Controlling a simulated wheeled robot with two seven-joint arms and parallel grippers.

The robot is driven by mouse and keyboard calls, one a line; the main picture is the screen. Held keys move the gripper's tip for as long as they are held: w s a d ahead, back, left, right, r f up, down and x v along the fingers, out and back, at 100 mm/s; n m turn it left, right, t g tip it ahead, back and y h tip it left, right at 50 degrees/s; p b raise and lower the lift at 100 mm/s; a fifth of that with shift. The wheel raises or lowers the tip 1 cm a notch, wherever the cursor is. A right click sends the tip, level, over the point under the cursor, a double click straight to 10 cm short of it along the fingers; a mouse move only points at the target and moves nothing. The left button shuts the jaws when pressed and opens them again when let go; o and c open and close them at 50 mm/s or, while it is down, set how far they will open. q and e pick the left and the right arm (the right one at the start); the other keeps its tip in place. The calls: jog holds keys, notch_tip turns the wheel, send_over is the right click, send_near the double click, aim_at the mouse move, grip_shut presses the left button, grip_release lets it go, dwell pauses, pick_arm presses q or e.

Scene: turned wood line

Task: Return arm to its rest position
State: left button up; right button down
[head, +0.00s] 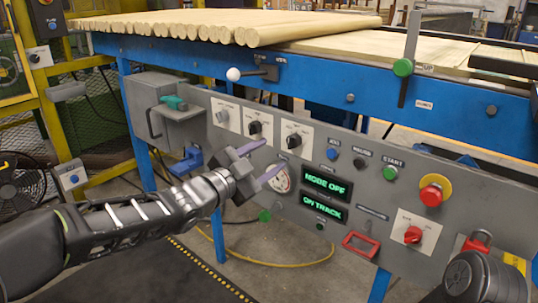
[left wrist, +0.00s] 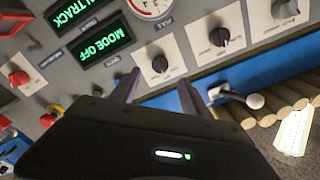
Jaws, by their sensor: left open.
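My left arm comes in from the left in the head view, and its gripper (head: 262,163) is in front of the grey control panel (head: 330,237). The two purple-grey fingers are apart and hold nothing. The left wrist view shows the same open fingers (left wrist: 157,93) against the panel, near a black knob (left wrist: 160,64). I cannot tell whether a fingertip touches the panel. A dark rounded part of my own body shows at the lower right of the head view, but no right gripper fingers are visible.
Green displays read MODE OFF (head: 328,187) and ON TRACK (head: 324,207). A red emergency button (head: 432,195) and red rotary switch (head: 413,235) are on the right. Wooden rods (head: 215,27) lie on the blue-framed line above. A white-balled lever (head: 234,74) sticks out. A fan (head: 18,185) stands left.

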pick_arm(q)
jog(key=s+a+f+n+g+y, duration=0.1)
jog(key=s+f+n+g+y, duration=0.2)
jog(key=f, duration=0.9)
jog(key=s+a+f+n+g+y, duration=0.15)
jog(key=f+n, duration=0.35)
jog(key=f, duration=0.6)
jog(key=s+a+f+n+g+y, duration=0.1)
jog(key=s+f+n, duration=0.35)
jog(key=f, duration=0.75)
jog(key=s+f+n+g+y, duration=0.1)
jog(key=s+f+n+g, duration=0.55)
jog(key=s+f, duration=1.7)
jog(key=s+r+m+g+p, duration=0.1)
jog(key=s+r+p, duration=0.1)
jog(key=r+p, duration=1.5)
jog(key=s+d+r+m+p, duration=0.1)
jog(key=s+r+p, duration=0.1)
jog(key=r+p, duration=1.6)
notch_tip(320, 180, up, 3)
jog(key=shift+f+g, duration=0.1)
jog(key=shift+g, duration=0.3)
pick_arm(e)
jog(key=s+a+r, duration=0.1)
jog(key=r, duration=1.7)
jog(key=s+r, duration=0.2)
jog(key=r, duration=1.5)
jog(key=shift+a+r+g+y, duration=0.3)
jog(key=shift+a+r+g, duration=0.05)
jog(key=shift+r+g, duration=0.05)
